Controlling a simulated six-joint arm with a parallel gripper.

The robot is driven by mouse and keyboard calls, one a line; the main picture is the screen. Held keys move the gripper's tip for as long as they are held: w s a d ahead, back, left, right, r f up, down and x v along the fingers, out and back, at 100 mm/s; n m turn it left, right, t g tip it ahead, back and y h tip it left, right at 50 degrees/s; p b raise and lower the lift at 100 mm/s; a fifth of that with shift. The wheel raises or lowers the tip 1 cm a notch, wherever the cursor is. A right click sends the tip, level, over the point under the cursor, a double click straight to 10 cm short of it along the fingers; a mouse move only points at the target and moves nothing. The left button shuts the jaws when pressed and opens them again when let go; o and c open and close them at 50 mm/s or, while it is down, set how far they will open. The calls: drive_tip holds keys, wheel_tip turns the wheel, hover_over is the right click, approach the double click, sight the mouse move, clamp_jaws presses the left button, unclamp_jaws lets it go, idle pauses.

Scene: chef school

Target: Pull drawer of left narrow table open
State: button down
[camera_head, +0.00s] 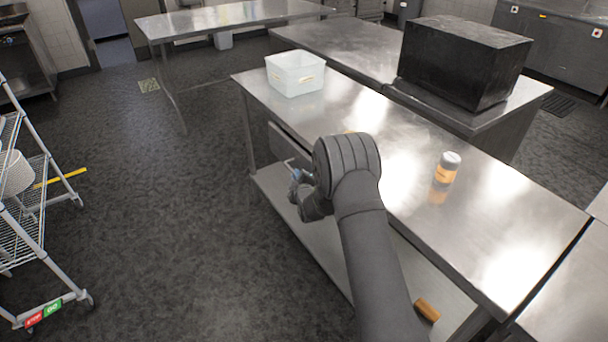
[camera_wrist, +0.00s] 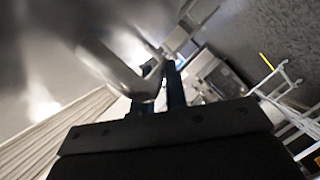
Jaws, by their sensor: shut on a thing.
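The narrow metal table (camera_head: 405,185) has a drawer (camera_head: 285,143) under its top, on the side facing the aisle. The drawer front is partly hidden behind my arm, and I cannot tell how far it stands out. My gripper (camera_head: 295,179) is at the drawer handle (camera_head: 291,164). In the wrist view, the dark fingers of my gripper (camera_wrist: 156,95) close around the grey metal bar of the handle (camera_wrist: 115,68). The gripper is shut on it.
A white plastic bin (camera_head: 296,74), a shaker with an orange label (camera_head: 446,169) and a black box (camera_head: 463,62) stand on the worktops. A wire rack cart (camera_head: 35,215) stands at the far left. The floor (camera_head: 160,200) between is clear.

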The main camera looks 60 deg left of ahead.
drive_tip(key=s, duration=2.4)
drive_tip(key=shift+s, duration=0.3)
drive_tip(key=c, duration=1.5)
unclamp_jaws()
drive_tip(key=shift+o, duration=0.2)
drive_tip(key=v, duration=1.7)
drive_tip(key=shift+s+r, duration=0.1)
drive_tip(key=shift+s, duration=0.05)
drive_tip(key=x, duration=1.7)
drive_tip(key=shift+w, duration=0.2)
